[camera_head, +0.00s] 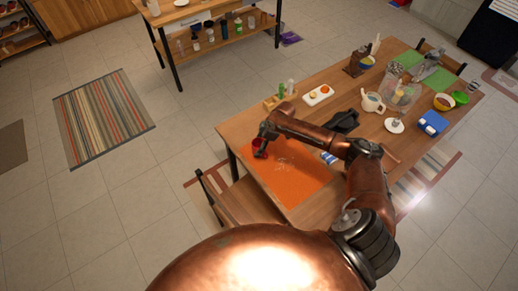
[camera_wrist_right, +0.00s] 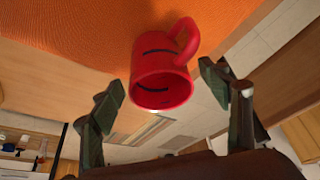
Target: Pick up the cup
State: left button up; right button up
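A red cup (camera_wrist_right: 162,76) with a handle shows in the wrist view, its mouth toward the camera and its handle at the upper right. It is at the edge of an orange mat (camera_wrist_right: 70,25), which is at the top of that view. My right gripper (camera_wrist_right: 164,88) is open, with one finger on each side of the cup and a visible gap to both. In the head view the red cup (camera_head: 259,147) is partly hidden by my right gripper (camera_head: 264,143), at the far-left corner of the orange mat (camera_head: 292,183). My left gripper is not in view.
The wooden table (camera_head: 235,128) also holds a small rack with bottles (camera_head: 279,98), a white tray (camera_head: 318,95), a white teapot (camera_head: 372,103), a blue box (camera_head: 432,123) and bowls. A chair (camera_head: 235,200) stands at the near left edge.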

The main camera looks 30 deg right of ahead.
jog(key=c, duration=1.4)
jog(key=shift+c, duration=0.2)
jog(key=shift+r, duration=0.15)
